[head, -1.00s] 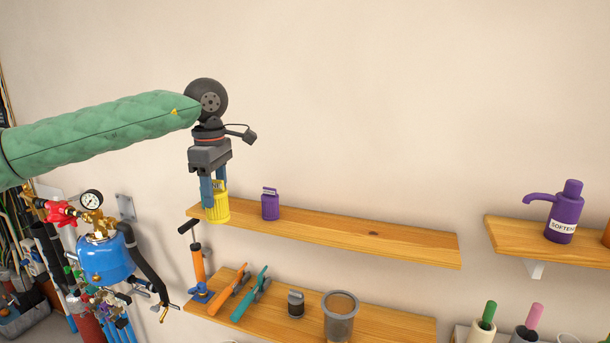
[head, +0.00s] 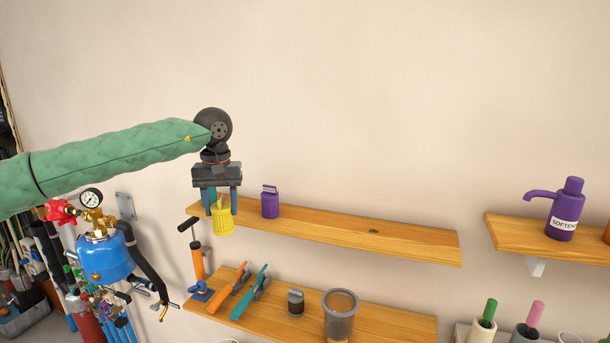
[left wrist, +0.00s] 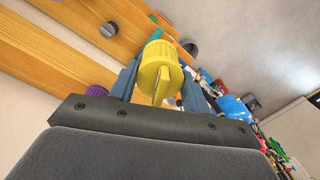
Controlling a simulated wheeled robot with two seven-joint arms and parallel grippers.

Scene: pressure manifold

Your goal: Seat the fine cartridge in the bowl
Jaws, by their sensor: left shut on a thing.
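My left gripper (head: 221,208) is shut on a ribbed yellow cartridge (head: 223,220) with a small handle on top. The cartridge hangs upright in front of the left end of the upper shelf. The left wrist view shows the yellow cartridge (left wrist: 158,75) between the two blue fingers. A similar purple cartridge (head: 270,203) stands on the upper shelf just to the right. A grey cup-like vessel (head: 340,318) on the lower shelf may be the bowl; its inside looks brownish. Which cartridge is the fine one cannot be read. My right gripper is not in view.
The wooden upper shelf (head: 350,232) is clear to the right of the purple cartridge. The lower shelf (head: 390,327) holds orange pliers (head: 229,291), teal pliers (head: 250,293) and a small dark canister (head: 296,302). A blue tank with a gauge (head: 104,260) is at the left.

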